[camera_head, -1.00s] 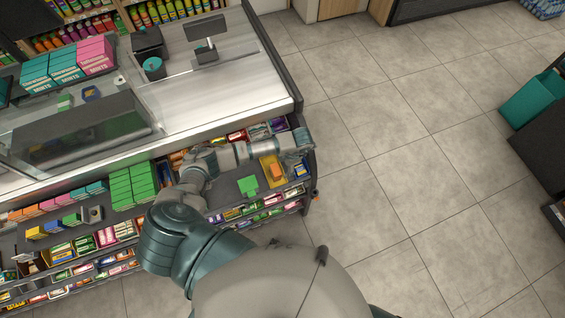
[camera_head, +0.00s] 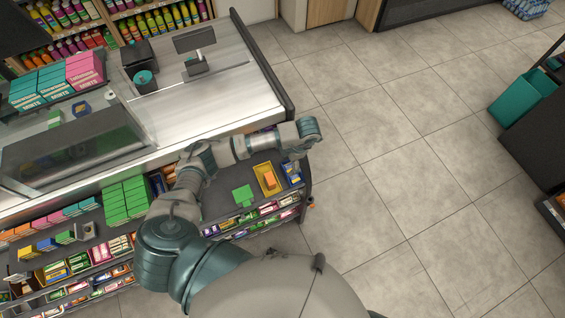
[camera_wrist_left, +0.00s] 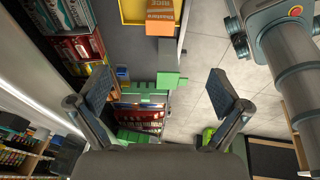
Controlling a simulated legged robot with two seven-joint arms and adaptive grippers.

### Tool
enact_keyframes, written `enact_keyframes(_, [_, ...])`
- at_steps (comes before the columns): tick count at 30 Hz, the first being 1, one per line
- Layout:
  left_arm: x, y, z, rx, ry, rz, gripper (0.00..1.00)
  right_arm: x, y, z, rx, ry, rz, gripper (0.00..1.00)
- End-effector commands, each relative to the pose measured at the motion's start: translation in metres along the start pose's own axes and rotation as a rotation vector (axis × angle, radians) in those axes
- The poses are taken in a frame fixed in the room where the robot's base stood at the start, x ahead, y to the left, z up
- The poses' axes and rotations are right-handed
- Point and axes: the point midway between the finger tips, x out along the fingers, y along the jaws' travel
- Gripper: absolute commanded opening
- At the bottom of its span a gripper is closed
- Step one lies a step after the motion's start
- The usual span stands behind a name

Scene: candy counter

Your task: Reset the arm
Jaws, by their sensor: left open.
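My left arm reaches across the counter shelf in the head view, with my left gripper (camera_head: 306,131) above the shelf's right end. The wrist view shows the left gripper (camera_wrist_left: 161,92) open, its two fingers spread wide with nothing held between them. Below the arm, a yellow tray (camera_head: 259,182) with an orange box (camera_head: 269,180) sits on the shelf. The box also shows at the top of the wrist view (camera_wrist_left: 160,22). A green piece (camera_head: 243,196) lies left of the tray. My right gripper is in neither view.
The checkout counter (camera_head: 215,100) stands behind the arm, with a small screen (camera_head: 194,40). Stacked green boxes (camera_head: 125,200) and rows of candy fill the shelf to the left. Open tiled floor (camera_head: 400,150) lies to the right. A teal bin (camera_head: 522,97) stands at far right.

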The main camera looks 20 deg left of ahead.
Motion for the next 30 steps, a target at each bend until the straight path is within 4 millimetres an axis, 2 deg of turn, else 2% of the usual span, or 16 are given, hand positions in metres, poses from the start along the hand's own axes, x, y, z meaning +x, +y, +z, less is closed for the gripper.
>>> enact_keyframes(3, [-0.007,0.0,0.0,0.001,0.0,0.0,1.0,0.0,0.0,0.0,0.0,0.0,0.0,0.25])
enact_keyframes(11, [-0.006,-0.005,0.002,0.008,-0.012,-0.015,1.0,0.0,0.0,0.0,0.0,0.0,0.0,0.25])
enact_keyframes(14, [-0.004,-0.032,0.014,0.044,-0.082,-0.101,1.0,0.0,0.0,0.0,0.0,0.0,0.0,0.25])
enact_keyframes(17, [-0.009,-0.087,0.036,0.1,-0.233,-0.29,1.0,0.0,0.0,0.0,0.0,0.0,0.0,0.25])
enact_keyframes(18, [-0.016,-0.116,0.046,0.119,-0.314,-0.395,1.0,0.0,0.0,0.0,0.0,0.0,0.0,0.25])
enact_keyframes(20, [-0.037,-0.16,0.06,0.135,-0.445,-0.572,1.0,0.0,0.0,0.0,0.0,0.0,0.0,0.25])
enact_keyframes(21, [-0.057,-0.187,0.067,0.131,-0.537,-0.698,1.0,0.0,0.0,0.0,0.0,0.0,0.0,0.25])
enact_keyframes(22, [-0.074,-0.205,0.071,0.121,-0.609,-0.797,1.0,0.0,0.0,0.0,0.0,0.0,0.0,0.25])
enact_keyframes(23, [-0.094,-0.221,0.074,0.103,-0.679,-0.899,1.0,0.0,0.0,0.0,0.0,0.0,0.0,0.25])
enact_keyframes(24, [-0.123,-0.237,0.078,0.064,-0.776,-1.04,1.0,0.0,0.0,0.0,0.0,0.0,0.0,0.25])
enact_keyframes(25, [-0.147,-0.246,0.079,0.024,-0.85,-1.152,1.0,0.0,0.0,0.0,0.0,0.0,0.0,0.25])
enact_keyframes(26, [-0.172,-0.249,0.079,-0.03,-0.923,-1.264,1.0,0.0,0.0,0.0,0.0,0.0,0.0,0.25])
enact_keyframes(27, [-0.203,-0.246,0.078,-0.116,-1.015,-1.41,1.0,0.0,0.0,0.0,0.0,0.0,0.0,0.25])
enact_keyframes(28, [-0.225,-0.239,0.077,-0.194,-1.079,-1.515,1.0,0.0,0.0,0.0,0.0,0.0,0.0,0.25])
enact_keyframes(29, [-0.243,-0.228,0.075,-0.282,-1.137,-1.615,1.0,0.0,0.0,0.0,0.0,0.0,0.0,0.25])
enact_keyframes(30, [-0.263,-0.208,0.072,-0.415,-1.208,-1.742,1.0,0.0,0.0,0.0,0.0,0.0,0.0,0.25])
